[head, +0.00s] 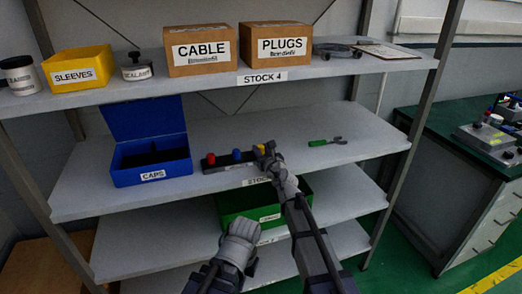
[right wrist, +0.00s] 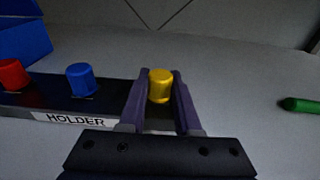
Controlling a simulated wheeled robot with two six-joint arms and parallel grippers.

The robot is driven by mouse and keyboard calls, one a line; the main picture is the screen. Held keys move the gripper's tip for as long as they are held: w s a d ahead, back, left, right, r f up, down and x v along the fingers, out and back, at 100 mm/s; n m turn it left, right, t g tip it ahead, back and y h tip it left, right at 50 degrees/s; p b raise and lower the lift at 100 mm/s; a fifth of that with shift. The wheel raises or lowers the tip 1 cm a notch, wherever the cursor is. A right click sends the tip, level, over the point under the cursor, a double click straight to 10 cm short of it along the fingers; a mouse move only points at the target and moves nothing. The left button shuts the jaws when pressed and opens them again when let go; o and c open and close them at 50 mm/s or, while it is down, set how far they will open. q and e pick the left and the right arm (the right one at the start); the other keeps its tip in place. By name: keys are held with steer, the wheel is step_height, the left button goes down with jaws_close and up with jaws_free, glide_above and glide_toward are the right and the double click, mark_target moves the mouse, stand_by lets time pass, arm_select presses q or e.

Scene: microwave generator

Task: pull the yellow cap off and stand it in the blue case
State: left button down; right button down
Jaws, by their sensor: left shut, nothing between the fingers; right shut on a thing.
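The yellow cap (right wrist: 160,86) sits at the right end of the black holder (right wrist: 108,106), between the fingers of my right gripper (right wrist: 160,100). The right gripper is shut on the cap. In the head view the right gripper (head: 265,152) reaches the holder's right end, and the yellow cap beside it is mostly hidden. The blue case (head: 150,161), labelled CAPS, stands open on the same shelf, left of the holder, with its lid raised at the back. My left gripper (head: 240,232) is shut and empty, low in front of the shelves.
A red cap (right wrist: 12,74) and a blue cap (right wrist: 81,79) stand on the holder left of the yellow one. A green-handled tool (head: 326,142) lies to the right. A green bin (head: 298,190) is on the shelf below. Boxes stand on the upper shelf (head: 340,68).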

mark_target(261, 146)
steer(key=shift+r, duration=0.15)
steer(key=shift+r+p, duration=1.45)
steer(key=shift+p, duration=0.15)
